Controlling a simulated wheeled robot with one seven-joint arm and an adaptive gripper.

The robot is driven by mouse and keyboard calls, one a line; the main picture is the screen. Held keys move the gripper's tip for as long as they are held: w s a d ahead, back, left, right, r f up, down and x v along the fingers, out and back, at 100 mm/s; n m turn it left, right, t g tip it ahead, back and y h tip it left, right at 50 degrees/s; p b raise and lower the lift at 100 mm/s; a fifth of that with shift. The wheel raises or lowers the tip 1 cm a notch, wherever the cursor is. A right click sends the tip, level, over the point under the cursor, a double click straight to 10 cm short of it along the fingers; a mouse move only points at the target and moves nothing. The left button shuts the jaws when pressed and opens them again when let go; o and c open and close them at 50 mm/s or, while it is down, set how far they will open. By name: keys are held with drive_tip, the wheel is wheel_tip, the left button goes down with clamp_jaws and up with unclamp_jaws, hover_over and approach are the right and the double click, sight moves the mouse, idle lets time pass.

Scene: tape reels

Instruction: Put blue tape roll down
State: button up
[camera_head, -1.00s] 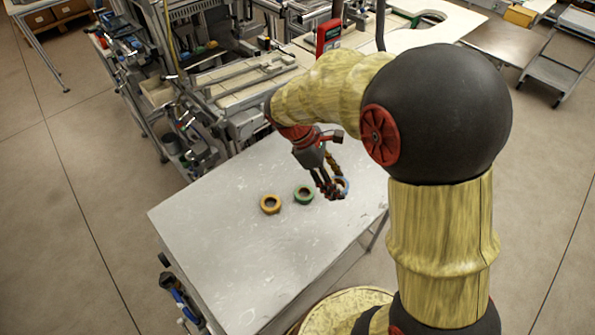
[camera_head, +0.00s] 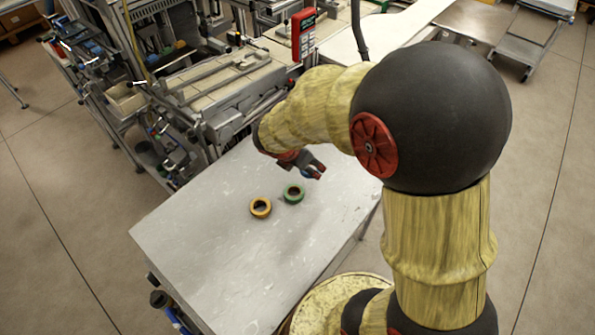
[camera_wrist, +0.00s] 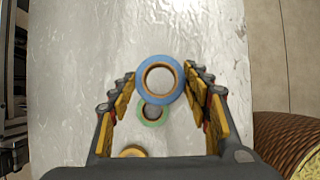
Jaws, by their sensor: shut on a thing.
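The blue tape roll (camera_wrist: 160,80) is between the fingertips of my gripper (camera_wrist: 158,82) in the wrist view. My gripper is shut on it. It looks larger than the green roll and overlaps it in the picture, so it is closer to the camera. In the head view my gripper (camera_head: 316,172) is over the far right part of the grey table (camera_head: 220,250), and the blue roll is mostly hidden there. The gap between roll and table cannot be judged exactly.
The green tape roll (camera_head: 293,193) and the orange tape roll (camera_head: 260,207) lie on the table close to my gripper, side by side. The table's left and near parts are bare. A workbench with machinery (camera_head: 225,90) stands behind the table.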

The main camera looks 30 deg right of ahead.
drive_tip(key=b, duration=0.3)
hover_over(298, 174)
drive_tip(key=f, duration=0.6)
drive_tip(key=shift+s+f, duration=0.15)
drive_tip(key=shift+s, duration=0.1)
drive_tip(key=shift+w+f+b, duration=0.15)
drive_tip(key=shift+f+b, duration=0.3)
drive_tip(key=shift+f, duration=0.45)
drive_tip(key=shift+w+f+b, duration=0.1)
drive_tip(key=shift+f+b, duration=0.35)
drive_tip(key=shift+f, duration=0.45)
drive_tip(key=shift+f, duration=0.15)
drive_tip(key=o, duration=1.2)
